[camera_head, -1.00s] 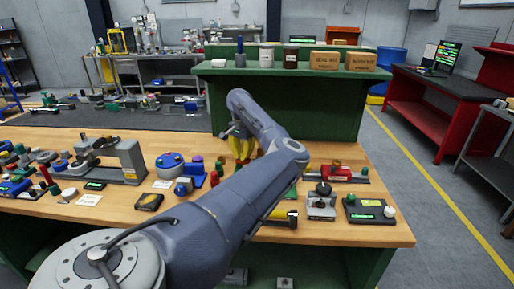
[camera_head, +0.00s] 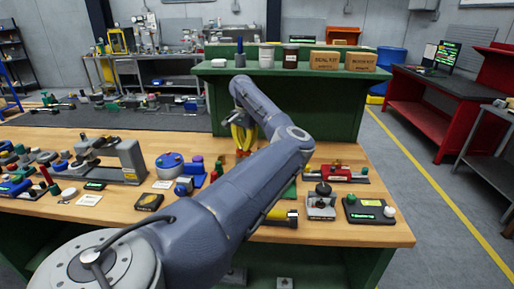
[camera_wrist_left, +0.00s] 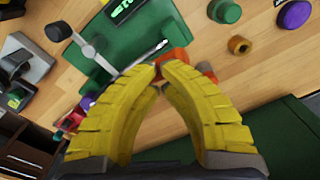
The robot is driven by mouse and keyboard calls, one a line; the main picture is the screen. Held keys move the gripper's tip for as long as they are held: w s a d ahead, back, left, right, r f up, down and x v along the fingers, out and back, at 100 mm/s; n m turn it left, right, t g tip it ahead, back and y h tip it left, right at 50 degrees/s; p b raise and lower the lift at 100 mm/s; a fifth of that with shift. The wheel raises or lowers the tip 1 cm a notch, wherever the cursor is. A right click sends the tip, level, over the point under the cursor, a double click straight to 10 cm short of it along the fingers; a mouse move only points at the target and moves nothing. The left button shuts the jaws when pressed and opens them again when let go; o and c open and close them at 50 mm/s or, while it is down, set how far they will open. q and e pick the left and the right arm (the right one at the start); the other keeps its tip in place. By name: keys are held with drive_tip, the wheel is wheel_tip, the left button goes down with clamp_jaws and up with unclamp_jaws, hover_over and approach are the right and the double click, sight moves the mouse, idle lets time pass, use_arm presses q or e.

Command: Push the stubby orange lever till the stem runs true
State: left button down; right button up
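My left gripper (camera_head: 243,137) shows in the head view over the far middle of the workbench, its yellow fingers pointing down. In the left wrist view the fingers (camera_wrist_left: 161,74) curve together and their tips meet, with nothing clearly held between them. A stubby orange part (camera_wrist_left: 173,58), likely the lever, is right at and partly behind the fingertips; I cannot tell whether they touch. It is by the edge of a green plate (camera_wrist_left: 122,50), with a thin silver rod (camera_wrist_left: 142,59) beside it. My arm hides most of this fixture in the head view. My right gripper is not in view.
A grey crank with a dark knob (camera_wrist_left: 58,31) stands on the green plate. A green knob (camera_wrist_left: 224,11), a purple knob (camera_wrist_left: 294,14) and a brown nut (camera_wrist_left: 239,45) are nearby. A green shelf (camera_head: 300,100) rises behind the gripper.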

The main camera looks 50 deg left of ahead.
use_arm(q)
drive_tip(key=shift+w+d+r, duration=0.2)
drive_tip(key=shift+r, duration=0.85)
drive_tip(key=shift+w+d+r, duration=0.15)
drive_tip(key=shift+r, duration=0.9)
drive_tip(key=shift+w+d+r, duration=0.2)
drive_tip(key=shift+r, duration=0.85)
drive_tip(key=shift+r, duration=0.15)
wheel_tip(320, 180, up, 5)
drive_tip(key=shift+f, duration=0.1)
